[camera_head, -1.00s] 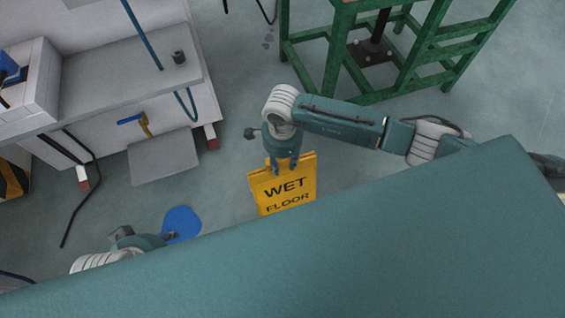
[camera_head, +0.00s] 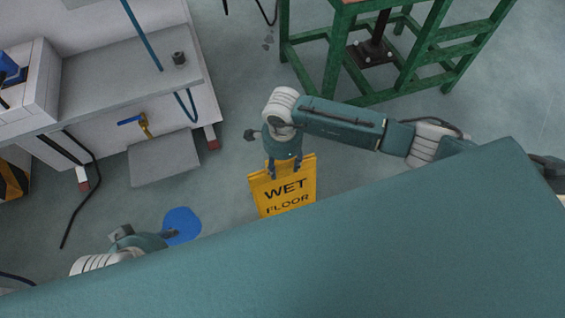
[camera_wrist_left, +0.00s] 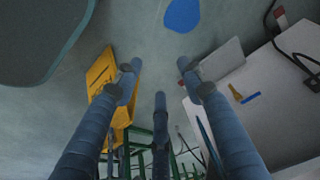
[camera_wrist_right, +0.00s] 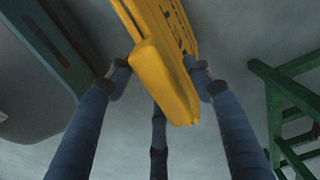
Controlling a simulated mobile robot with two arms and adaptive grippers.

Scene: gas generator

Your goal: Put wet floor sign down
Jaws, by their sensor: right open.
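The yellow wet floor sign (camera_head: 286,198) is on or close to the grey floor in the head view, its lettering facing up toward me; its lower edge is partly hidden behind my teal body. My right gripper (camera_head: 284,172) is at its top edge, fingers spread to both sides. In the right wrist view the sign (camera_wrist_right: 166,85) lies between the open fingers. My left gripper (camera_wrist_left: 160,66) is open and empty, apart from the sign, which also shows at left in the left wrist view (camera_wrist_left: 103,72).
A blue patch (camera_head: 182,222) lies on the floor near my left gripper. A grey-white machine (camera_head: 110,92) with a low grey plate (camera_head: 163,158) stands at left. A green metal frame (camera_head: 335,70) stands behind my right arm. Floor around the sign is clear.

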